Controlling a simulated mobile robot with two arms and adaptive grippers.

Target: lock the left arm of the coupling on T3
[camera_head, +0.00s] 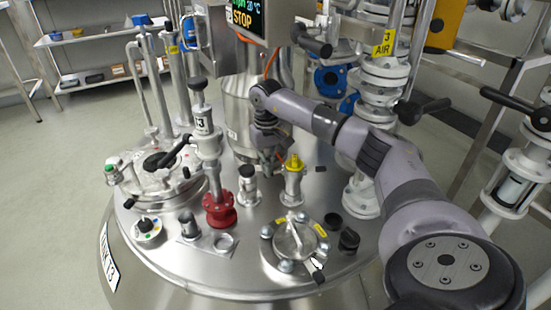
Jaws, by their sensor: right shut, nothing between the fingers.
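A steel vessel lid (255,265) fills the middle, with a side plate (109,258) whose lettering is hard to read. On it stands an upright fitting (211,160) with a red flanged base (219,211) and a tag (203,123) that seems to read T3. A black lever (174,153) sticks out to its left, slanting down. I cannot tell which part is the left coupling arm. My right gripper (267,155) is shut and empty, pointing down behind a yellow-capped fitting (293,164), right of and apart from the tagged fitting. My left gripper is not in view.
A round clamped cover (295,239) lies at the front of the lid, a hatch (163,172) at its left. A flanged pipe column (381,85) stands behind my right arm. A display (246,14) reads STOP. Shelves (100,35) stand back left; floor (45,165) is clear.

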